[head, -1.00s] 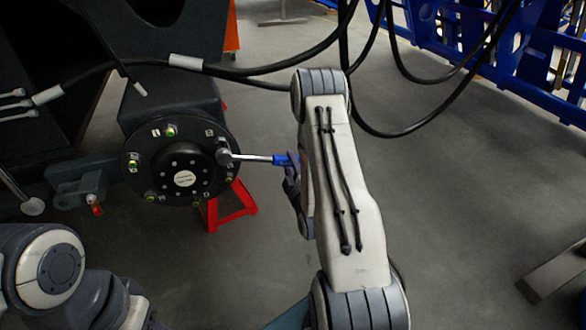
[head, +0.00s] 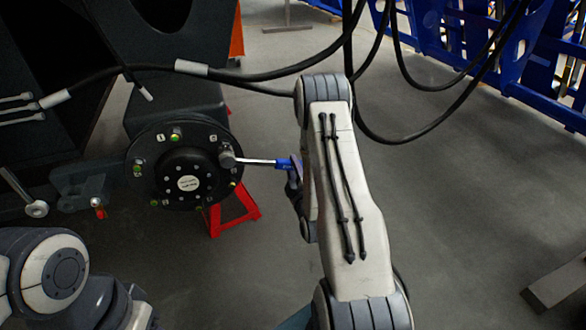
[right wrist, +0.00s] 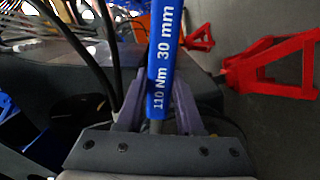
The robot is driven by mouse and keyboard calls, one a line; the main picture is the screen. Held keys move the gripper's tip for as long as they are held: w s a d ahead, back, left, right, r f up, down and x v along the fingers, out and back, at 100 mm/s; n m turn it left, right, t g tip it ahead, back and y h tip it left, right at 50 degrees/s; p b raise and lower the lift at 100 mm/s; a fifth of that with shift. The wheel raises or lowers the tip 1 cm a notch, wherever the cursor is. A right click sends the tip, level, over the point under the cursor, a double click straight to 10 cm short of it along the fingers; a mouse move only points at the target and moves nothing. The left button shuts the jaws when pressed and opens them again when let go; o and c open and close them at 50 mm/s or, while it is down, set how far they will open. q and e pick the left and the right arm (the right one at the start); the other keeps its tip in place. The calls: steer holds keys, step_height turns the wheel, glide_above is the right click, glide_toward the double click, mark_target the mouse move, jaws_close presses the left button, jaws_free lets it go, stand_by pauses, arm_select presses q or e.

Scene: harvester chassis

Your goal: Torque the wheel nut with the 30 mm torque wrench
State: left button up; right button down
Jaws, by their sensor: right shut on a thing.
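The black wheel hub (head: 188,160) is at the left of the head view, with several nuts around its flange, some with green marks. The torque wrench (head: 258,161) reaches from the hub's right side to my right gripper. Its head covers one nut position on the flange; whether it is fully seated I cannot tell. My right gripper (head: 295,172) is shut on the blue handle, partly hidden by my right arm. In the right wrist view the wrench handle (right wrist: 163,62), marked 110 Nm 30 mm, lies between the fingers (right wrist: 157,112). My left gripper is not in view.
A red stand (head: 234,210) is on the floor below the hub. Black hoses (head: 270,72) hang across the top. Blue racks (head: 490,50) stand at the back right. The floor to the right of my right arm is largely clear.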

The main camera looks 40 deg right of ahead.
steer(key=shift+w+r, duration=0.15)
steer(key=shift+w, duration=0.15)
steer(key=shift+w+d, duration=0.25)
steer(key=shift+w, duration=0.65)
steer(key=shift+a+f+m+b, duration=0.2)
steer(key=shift+f+m+b, duration=0.1)
steer(key=shift+f+b, duration=0.35)
steer(key=shift+w+a+f+m+b, duration=0.15)
steer(key=shift+a+f+m+b, duration=0.15)
steer(key=shift+f+m, duration=0.3)
steer(key=shift+f, duration=0.1)
steer(key=shift+w+a+f+m+b, duration=0.1)
steer(key=shift+a+f+m+b, duration=0.3)
steer(key=shift+f, duration=0.2)
steer(key=shift+w+a+f+m+b, duration=0.1)
steer(key=shift+a+f+m+b, duration=0.2)
steer(key=shift+f+m+b, duration=0.2)
